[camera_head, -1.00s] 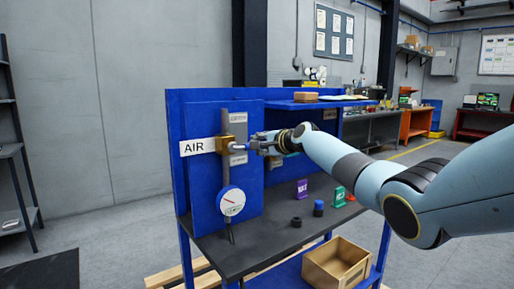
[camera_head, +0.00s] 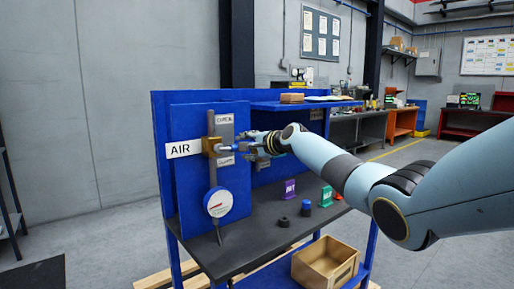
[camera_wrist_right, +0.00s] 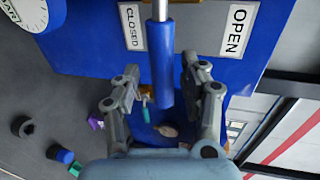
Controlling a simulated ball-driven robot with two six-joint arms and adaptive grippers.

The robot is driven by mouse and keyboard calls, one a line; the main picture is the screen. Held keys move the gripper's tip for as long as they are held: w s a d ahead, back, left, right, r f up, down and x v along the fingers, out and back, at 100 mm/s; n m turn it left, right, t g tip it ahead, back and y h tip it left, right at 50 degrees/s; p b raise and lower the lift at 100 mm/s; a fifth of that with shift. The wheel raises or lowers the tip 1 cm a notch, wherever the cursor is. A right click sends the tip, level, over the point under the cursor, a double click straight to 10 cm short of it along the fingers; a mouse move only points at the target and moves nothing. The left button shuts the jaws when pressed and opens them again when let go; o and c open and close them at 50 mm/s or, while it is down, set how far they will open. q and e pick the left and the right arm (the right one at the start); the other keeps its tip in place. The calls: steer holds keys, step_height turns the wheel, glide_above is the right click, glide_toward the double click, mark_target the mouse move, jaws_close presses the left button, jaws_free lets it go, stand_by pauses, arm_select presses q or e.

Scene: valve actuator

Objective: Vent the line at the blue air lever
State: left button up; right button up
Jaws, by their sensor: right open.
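The blue air lever (camera_wrist_right: 162,65) sticks out from a brass valve body (camera_head: 211,146) beside the AIR label (camera_head: 184,149) on the blue panel. In the right wrist view it lies between the fingers of my right gripper (camera_wrist_right: 160,78), with gaps visible on both sides. The right gripper is open and also shows in the head view (camera_head: 252,144) at the lever. The lever points out between a CLOSED label (camera_wrist_right: 132,27) and an OPEN label (camera_wrist_right: 238,30). A round gauge (camera_head: 217,204) with a red mark hangs below the valve. My left gripper is out of view.
The bench top (camera_head: 252,237) holds a purple tag (camera_head: 290,189), a green tag (camera_head: 327,196), a blue-capped part (camera_head: 306,208) and a black ring (camera_head: 284,222). A blue shelf (camera_head: 300,105) overhangs behind my arm.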

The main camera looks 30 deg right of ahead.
steer(key=v, duration=1.1)
steer(key=shift+s, duration=0.35)
steer(key=shift+d, duration=0.15)
